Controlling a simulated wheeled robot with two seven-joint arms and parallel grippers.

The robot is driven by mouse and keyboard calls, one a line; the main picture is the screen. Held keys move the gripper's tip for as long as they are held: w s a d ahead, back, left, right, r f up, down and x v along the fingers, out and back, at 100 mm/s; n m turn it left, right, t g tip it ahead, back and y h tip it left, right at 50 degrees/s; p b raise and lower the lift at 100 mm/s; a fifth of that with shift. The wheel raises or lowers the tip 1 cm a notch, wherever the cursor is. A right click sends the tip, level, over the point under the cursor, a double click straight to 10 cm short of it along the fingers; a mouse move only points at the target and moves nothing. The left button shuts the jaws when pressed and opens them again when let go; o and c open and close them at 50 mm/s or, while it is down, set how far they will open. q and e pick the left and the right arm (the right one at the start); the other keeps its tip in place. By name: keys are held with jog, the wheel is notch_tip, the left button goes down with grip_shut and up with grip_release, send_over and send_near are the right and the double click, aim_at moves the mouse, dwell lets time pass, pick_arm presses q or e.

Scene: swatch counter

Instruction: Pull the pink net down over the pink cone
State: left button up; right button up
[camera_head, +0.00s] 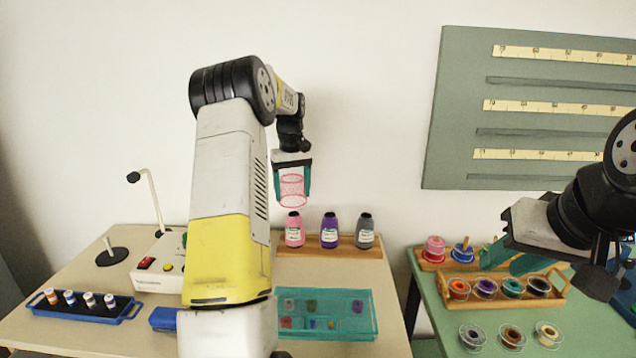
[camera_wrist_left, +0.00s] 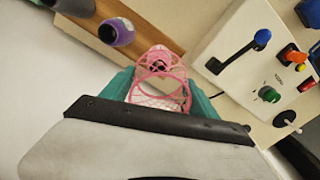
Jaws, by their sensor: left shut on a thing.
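The pink net (camera_head: 292,190) is an open mesh tube with a rim ring at each end. My left gripper (camera_head: 293,197) is shut on it, with one teal finger on each side. The net hangs above the pink cone (camera_head: 294,232), with a gap between them in the head view. The cone stands upright at the left of the wooden rack (camera_head: 312,249). In the left wrist view the net (camera_wrist_left: 160,88) lies between the fingers, and the cone (camera_wrist_left: 157,57) shows just beyond its rings. My right gripper (camera_head: 505,264) is empty, its teal fingers apart, above the green table.
A purple cone (camera_head: 329,231) and a grey cone (camera_head: 365,232) stand beside the pink one. A teal tray (camera_head: 372,315) lies in front of the rack. A white machine (camera_head: 150,278) with buttons stands left. Spools fill a wooden holder (camera_head: 462,300) on the right table.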

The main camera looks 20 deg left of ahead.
aim_at(295, 227)
pick_arm(q)
jog(key=shift+w+f, duration=0.1)
jog(key=shift+w, duration=0.15)
jog(key=shift+f, duration=6.5)
jog(key=o, duration=1.4)
jog(key=shift+c, duration=0.2)
notch_tip(295, 227, up, 8)
jog(key=shift+f, duration=0.1)
